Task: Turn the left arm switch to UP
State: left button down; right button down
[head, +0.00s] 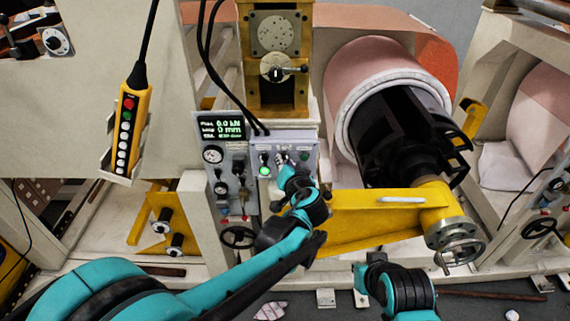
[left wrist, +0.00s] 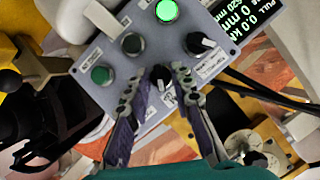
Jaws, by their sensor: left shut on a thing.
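The grey control panel (head: 303,146) stands below the yellow frame in the middle of the head view. My left gripper (head: 287,163) reaches up to it from the lower left and covers part of its controls. In the left wrist view the fingers of my left gripper (left wrist: 163,80) close in on a small black switch knob (left wrist: 162,73). They are shut on this knob, and its pointer is mostly hidden between the fingertips. The labels around it are too small to read. Teal and black links of my right arm show at the bottom; its gripper cannot be made out.
In the left wrist view, a lit green lamp (left wrist: 167,11), a knob with a white pointer (left wrist: 201,43), a black knob (left wrist: 131,43) and a green button (left wrist: 101,75) surround the fingers. A yellow arm (head: 365,215) with a handwheel (head: 460,243) lies to the right.

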pick_arm(q)
jog(key=c, duration=1.7)
grip_release()
jog(key=v, duration=1.2)
